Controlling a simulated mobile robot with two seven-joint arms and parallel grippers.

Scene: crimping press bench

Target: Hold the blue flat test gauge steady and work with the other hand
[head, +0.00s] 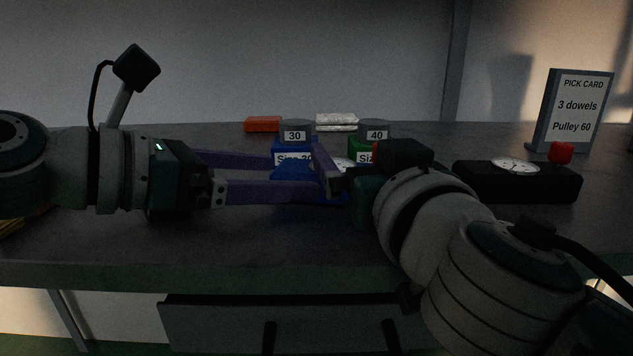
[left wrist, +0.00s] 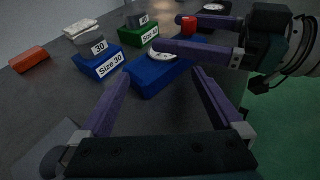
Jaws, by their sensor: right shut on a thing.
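The blue flat test gauge (head: 291,170) lies on the bench, mostly hidden by my arms in the head view. In the left wrist view the gauge (left wrist: 152,79) shows a round white dial, with a red knob near its far end. My right gripper (head: 330,172) is shut on it across its far part; in the left wrist view its purple fingers (left wrist: 185,36) pass close by the dial. My left gripper (head: 308,176) is open, with its fingers apart toward the near end of the gauge. The left fingertips (left wrist: 160,79) do not clearly touch the gauge.
A blue Size 30 block (left wrist: 98,64) and a green Size 40 block (left wrist: 138,39) carry grey numbered pieces behind the gauge. An orange box (head: 262,124) and white stack (head: 337,121) lie farther back. A black gauge (head: 480,181) and pick card (head: 573,110) stand right.

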